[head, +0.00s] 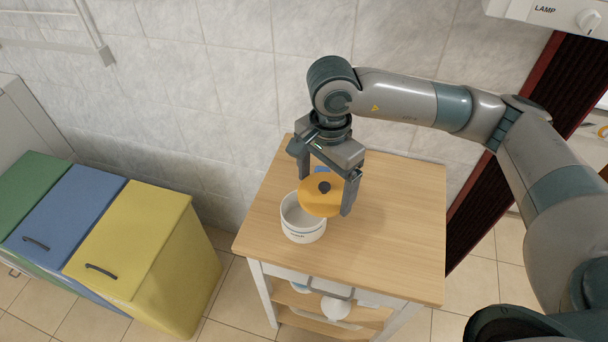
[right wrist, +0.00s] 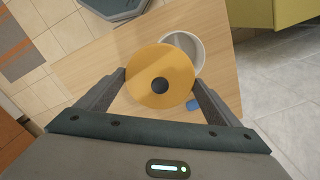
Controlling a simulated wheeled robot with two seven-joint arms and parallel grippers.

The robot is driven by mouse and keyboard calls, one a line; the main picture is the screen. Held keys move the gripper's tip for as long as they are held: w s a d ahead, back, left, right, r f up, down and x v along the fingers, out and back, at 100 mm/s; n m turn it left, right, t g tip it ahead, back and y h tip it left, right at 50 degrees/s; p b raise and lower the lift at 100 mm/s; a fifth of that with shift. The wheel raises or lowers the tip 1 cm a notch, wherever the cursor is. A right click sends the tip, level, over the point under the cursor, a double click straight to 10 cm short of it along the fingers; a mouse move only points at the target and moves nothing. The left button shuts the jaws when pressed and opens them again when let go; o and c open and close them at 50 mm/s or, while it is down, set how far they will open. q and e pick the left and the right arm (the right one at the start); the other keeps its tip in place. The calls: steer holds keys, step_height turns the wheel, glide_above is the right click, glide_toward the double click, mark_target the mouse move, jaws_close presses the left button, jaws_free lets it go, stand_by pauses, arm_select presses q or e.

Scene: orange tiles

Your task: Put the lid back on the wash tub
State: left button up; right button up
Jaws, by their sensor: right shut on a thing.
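The wash tub (head: 303,228) is a small white round tub standing open on a wooden table. The lid (head: 318,197) is a yellow-orange disc with a dark knob at its centre. My right gripper (head: 322,196) is shut on the lid, with a finger at each side of its rim. The lid is held above the table, beside the tub and overlapping part of its opening in the head view. In the right wrist view the lid (right wrist: 160,78) covers part of the tub (right wrist: 196,50) behind it. My left gripper is not in view.
The wooden table (head: 390,240) has clear room to the right. A blue object (right wrist: 192,105) lies on it near the lid, mostly hidden in the head view. Shelves below hold white items. Green, blue and yellow bins (head: 130,240) stand at left; a tiled wall is behind.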

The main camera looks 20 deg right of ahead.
mark_target(304, 187)
steer(key=m, duration=0.3)
steer(key=a+m, duration=0.1)
steer(key=m, duration=0.1)
steer(key=shift+w+r+m+p, duration=0.15)
steer(key=shift+w+m+p, duration=0.15)
steer(key=shift+w, duration=0.1)
steer(key=m, duration=0.3)
steer(key=a+m, duration=0.1)
steer(key=m, duration=0.1)
steer(key=shift+w+p, duration=0.3)
steer(key=shift+w, duration=0.05)
steer(key=m, duration=0.3)
steer(key=a+m, duration=0.1)
steer(key=m, duration=0.1)
steer(key=shift+w+r+p, duration=0.1)
steer(key=shift+w+p, duration=0.2)
steer(key=m, duration=0.3)
steer(key=shift+w+a+m, duration=0.25)
steer(key=shift+a+m, duration=0.05)
steer(key=shift+m, duration=0.1)
steer(key=shift+f+b, duration=0.5)
steer(key=shift+f, duration=1.65)
steer(key=shift+f+b, duration=1.1)
steer(key=shift+b, duration=0.1)
steer(key=shift+b, duration=0.7)
steer(key=shift+f+b, duration=0.1)
steer(key=shift+b, duration=0.4)
